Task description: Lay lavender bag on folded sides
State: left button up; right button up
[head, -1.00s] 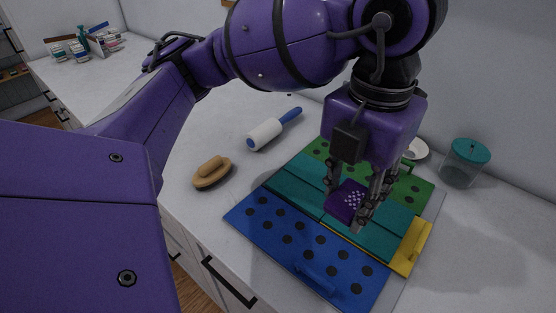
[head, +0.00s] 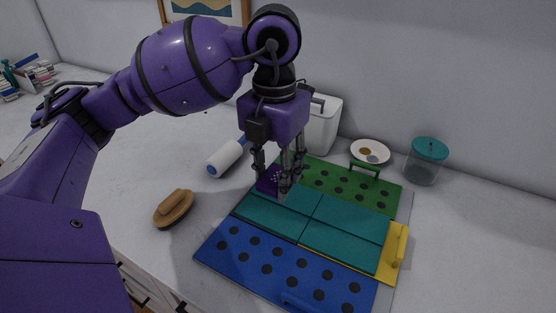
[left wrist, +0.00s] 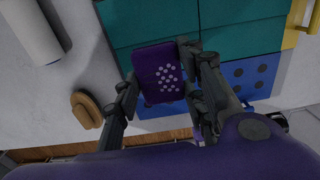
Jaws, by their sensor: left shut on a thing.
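The lavender bag is a small dark purple pouch with pale dots (head: 268,181). It also shows in the left wrist view (left wrist: 160,72). My left gripper (head: 277,180) is shut on the lavender bag, one finger on each side of it. It holds the bag over the left rear part of the teal folded sides (head: 345,247); I cannot tell whether the bag touches them. The folded sides lie on a board with a blue panel in front (head: 285,265), a green panel behind (head: 340,187) and a yellow panel at the right (head: 396,250). My right gripper is not in view.
A wooden brush (head: 174,207) and a white lint roller with blue handle (head: 226,157) lie left of the board. Behind it stand a white container (head: 322,125), a white dish (head: 370,151) and a teal-lidded jar (head: 425,165). The counter at right is clear.

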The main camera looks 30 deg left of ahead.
pick_arm(q)
send_over(272, 199)
notch_tip(272, 199, down, 4)
jog(key=shift+s+d+f, duration=0.1)
jog(key=shift+s, duration=0.05)
jog(key=shift+f, duration=1.6)
jog(key=shift+f, duration=0.25)
jog(key=o, duration=0.9)
jog(key=shift+o, duration=0.2)
jog(key=shift+r, duration=0.15)
notch_tip(272, 199, up, 12)
jog(key=shift+r, duration=0.15)
